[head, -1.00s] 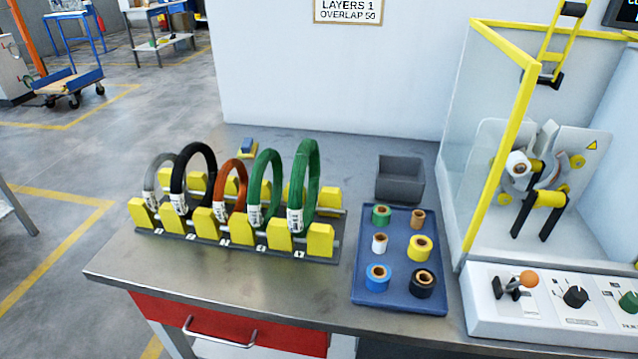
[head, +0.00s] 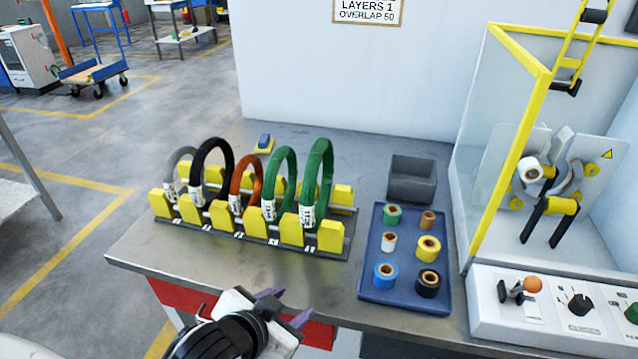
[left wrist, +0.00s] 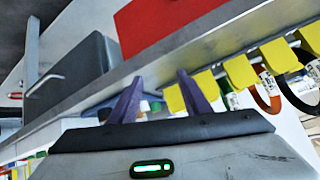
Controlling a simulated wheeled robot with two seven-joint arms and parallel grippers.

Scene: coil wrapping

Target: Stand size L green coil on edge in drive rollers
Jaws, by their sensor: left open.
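Two green coils stand upright in the yellow-block rack (head: 330,236) on the bench. The larger green coil (head: 326,165) is at the right end. A smaller green coil (head: 290,172) is just left of it. Both carry white labels, whose print is too small to read. The drive rollers (head: 562,206) sit behind the yellow-framed guard at the right, with no coil standing in them. My left gripper (head: 287,304) is open and empty at the bench's front edge, in front of the rack. Its purple fingers also show in the left wrist view (left wrist: 157,97). My right gripper is out of view.
Grey, black and orange coils (head: 246,177) fill the rack's left part. A blue tray (head: 366,268) with several tape rolls and a grey bin (head: 413,178) stand right of the rack. A control panel (head: 545,305) lies before the guard (head: 515,140).

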